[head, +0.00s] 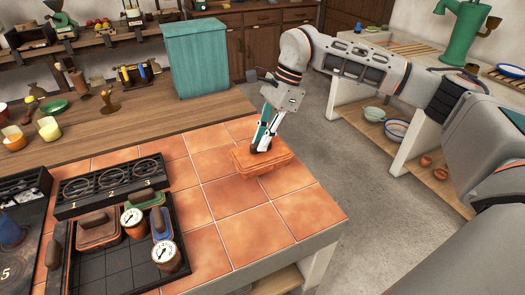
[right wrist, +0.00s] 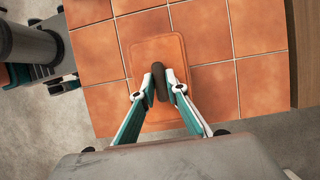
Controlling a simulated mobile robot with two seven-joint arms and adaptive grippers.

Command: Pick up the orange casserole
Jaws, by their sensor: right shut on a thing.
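The orange casserole (head: 273,163) is a rectangular dish with a flat lid and a dark handle on top. It is at the right part of the orange tiled counter in the head view. In the right wrist view the casserole lid (right wrist: 157,52) lies below the fingers, with the dark handle (right wrist: 159,82) between them. My right gripper (head: 262,146) comes down from above and is shut on the handle. I cannot tell whether the casserole touches the tiles or is slightly raised. My left gripper is not in view.
A black tray (head: 100,268) with small pots and two dial gauges stands at the front left of the counter, below a rack numbered 1 to 3 (head: 109,186). A teal box (head: 197,57) stands on the wooden counter behind. Bare tiles (head: 215,225) surround the casserole.

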